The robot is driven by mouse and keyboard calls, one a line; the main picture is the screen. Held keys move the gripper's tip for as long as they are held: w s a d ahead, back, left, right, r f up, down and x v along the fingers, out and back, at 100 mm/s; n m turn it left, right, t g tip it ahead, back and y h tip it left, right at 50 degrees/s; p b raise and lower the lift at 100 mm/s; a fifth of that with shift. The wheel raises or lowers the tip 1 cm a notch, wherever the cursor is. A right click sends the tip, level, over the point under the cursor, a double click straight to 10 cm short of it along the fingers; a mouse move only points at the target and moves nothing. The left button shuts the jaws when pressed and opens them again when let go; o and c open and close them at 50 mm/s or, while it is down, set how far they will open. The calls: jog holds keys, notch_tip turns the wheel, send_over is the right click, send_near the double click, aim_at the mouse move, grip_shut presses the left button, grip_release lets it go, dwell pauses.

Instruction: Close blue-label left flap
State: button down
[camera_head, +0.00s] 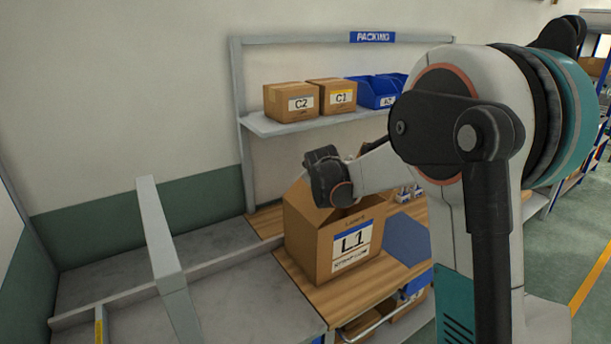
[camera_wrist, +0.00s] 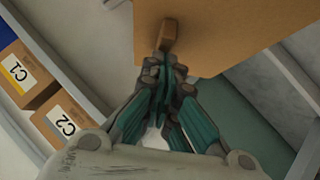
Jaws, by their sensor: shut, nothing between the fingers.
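An open-looking cardboard box marked L1 (camera_head: 330,235) stands on the wooden bench top, its white label with a blue band (camera_head: 351,247) facing the camera. A flap (camera_head: 298,197) rises at its upper left; my wrist hides much of the top. My gripper (camera_wrist: 167,38) is shut and empty in the wrist view, its fingertips in front of a broad brown cardboard panel (camera_wrist: 225,35). I cannot tell whether the fingertips touch that panel. In the head view the fingers are hidden behind my wrist and the box top.
A shelf (camera_head: 285,126) behind the box holds cartons C2 (camera_head: 291,102) and C1 (camera_head: 331,96) and blue bins (camera_head: 372,92). A grey rail (camera_head: 162,235) stands left of the box. A blue mat (camera_head: 407,240) lies on the bench to its right.

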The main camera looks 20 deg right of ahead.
jog(key=d, duration=0.1)
jog(key=d+f+m+y, duration=0.1)
jog(key=w+d+f+g+y, duration=0.1)
jog(key=shift+d+f+m, duration=0.25)
jog(key=shift+m, duration=0.15)
jog(key=shift+w+d+f+m+g+y+b, duration=0.15)
jog(key=shift+d+f+m+g+y+b, duration=0.15)
jog(key=shift+d+f+m+y+b, duration=0.45)
jog(key=shift+w+d+f+n+y, duration=0.15)
jog(key=shift+f+n+y, duration=0.1)
jog(key=shift+f+n, duration=0.3)
jog(key=shift+d+f, duration=0.1)
jog(key=shift+f, duration=0.1)
jog(key=shift+r, duration=0.1)
